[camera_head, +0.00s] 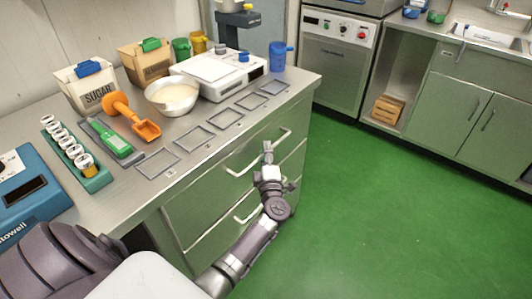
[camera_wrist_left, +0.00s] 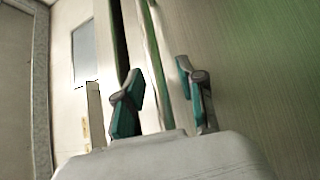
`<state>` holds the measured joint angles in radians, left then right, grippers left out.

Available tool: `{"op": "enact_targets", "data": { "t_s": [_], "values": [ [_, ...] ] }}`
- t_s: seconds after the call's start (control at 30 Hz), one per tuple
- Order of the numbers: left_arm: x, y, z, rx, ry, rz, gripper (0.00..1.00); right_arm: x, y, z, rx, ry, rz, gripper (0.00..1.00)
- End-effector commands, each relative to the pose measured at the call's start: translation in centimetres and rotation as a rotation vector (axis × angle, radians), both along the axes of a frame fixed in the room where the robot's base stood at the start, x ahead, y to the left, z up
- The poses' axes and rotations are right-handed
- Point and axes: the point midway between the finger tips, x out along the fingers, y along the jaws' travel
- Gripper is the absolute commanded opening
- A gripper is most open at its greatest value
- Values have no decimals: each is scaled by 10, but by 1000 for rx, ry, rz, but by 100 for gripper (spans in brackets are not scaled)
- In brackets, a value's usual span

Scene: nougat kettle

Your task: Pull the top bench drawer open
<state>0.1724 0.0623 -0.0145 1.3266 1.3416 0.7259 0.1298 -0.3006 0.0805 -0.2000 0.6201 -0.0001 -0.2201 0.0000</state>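The top bench drawer (camera_head: 205,176) is a grey-green front under the steel worktop, with a pale bar handle (camera_head: 240,168). It looks shut or nearly so; I cannot tell exactly. My left gripper (camera_head: 267,148) is at the right part of this handle. In the left wrist view, its two teal-padded fingers (camera_wrist_left: 162,98) are spread apart, with the handle bar (camera_wrist_left: 157,60) running between them. A gap shows on both sides, and contact is not clear. A dark slit shows beside the drawer front there. My right gripper is in neither view.
A lower drawer handle (camera_head: 250,208) sits below my left gripper. The worktop (camera_head: 135,190) holds a scale (camera_head: 222,75), a bowl (camera_head: 172,97), a sugar bin (camera_head: 92,90) and an orange scoop (camera_head: 140,125). The green floor (camera_head: 390,220) right of the bench is clear.

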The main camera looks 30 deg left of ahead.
Motion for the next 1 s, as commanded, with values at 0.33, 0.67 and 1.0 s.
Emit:
{"op": "enact_targets", "data": {
  "t_s": [0.33,0.67,1.0],
  "values": [
    [0,0,0,0,0,0,14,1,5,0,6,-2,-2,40],
    [0,0,0,0,0,0,0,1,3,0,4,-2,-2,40],
    [-1,0,-1,-1,1,0,0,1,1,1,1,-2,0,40]
  ]
}}
